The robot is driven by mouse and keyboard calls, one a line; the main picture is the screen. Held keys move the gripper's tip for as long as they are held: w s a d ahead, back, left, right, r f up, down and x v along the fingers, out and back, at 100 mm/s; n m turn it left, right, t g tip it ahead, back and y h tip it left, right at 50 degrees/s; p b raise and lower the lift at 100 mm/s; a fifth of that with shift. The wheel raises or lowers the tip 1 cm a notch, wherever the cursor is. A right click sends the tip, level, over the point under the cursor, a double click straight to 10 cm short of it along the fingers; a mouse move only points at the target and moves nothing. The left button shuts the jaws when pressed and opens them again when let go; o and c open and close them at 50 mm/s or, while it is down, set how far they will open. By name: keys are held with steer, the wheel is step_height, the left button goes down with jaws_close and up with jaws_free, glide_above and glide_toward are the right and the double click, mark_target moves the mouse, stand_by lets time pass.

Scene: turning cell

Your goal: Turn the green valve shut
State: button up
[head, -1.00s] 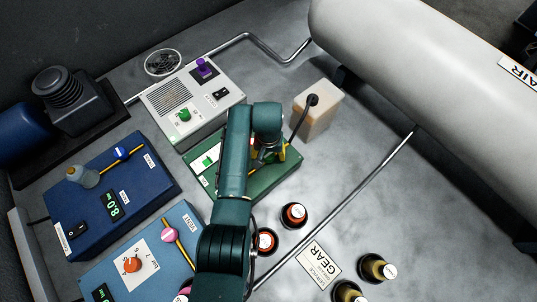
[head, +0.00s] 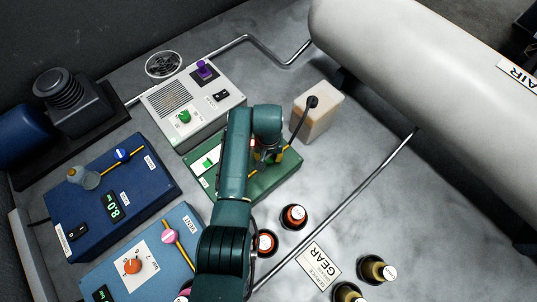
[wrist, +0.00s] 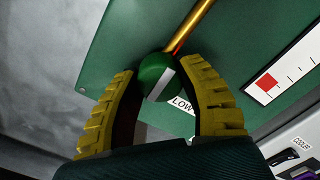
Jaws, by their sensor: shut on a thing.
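The green valve (wrist: 152,72) is a round green knob with a pale stripe across its face, beside a yellow pipe (wrist: 200,22) on the green panel (wrist: 112,50). A label reading "LOW" lies just by the valve, partly covered by a finger. My gripper (wrist: 160,85) has its yellow ribbed fingers on both sides of the valve and is shut on it. In the head view, my gripper (head: 264,156) is over the green panel (head: 275,180), and my arm hides the valve.
A grey-white unit (head: 222,92) with a smaller green knob (head: 184,117) stands behind the panel. A beige container (head: 320,122) with a black hose is to the right. Two blue units (head: 150,185) are at left. Dark bottles (head: 293,217) stand in front.

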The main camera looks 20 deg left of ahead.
steer(key=n+p, duration=0.1)
steer(key=n, duration=0.3)
steer(key=n+p, duration=0.1)
steer(key=n, duration=0.3)
steer(key=n+p, duration=0.1)
steer(key=n, duration=0.4)
steer(key=shift+s+f+n, duration=0.1)
steer(key=shift+n, duration=2)
steer(key=o, duration=1.2)
steer(key=shift+r, duration=0.2)
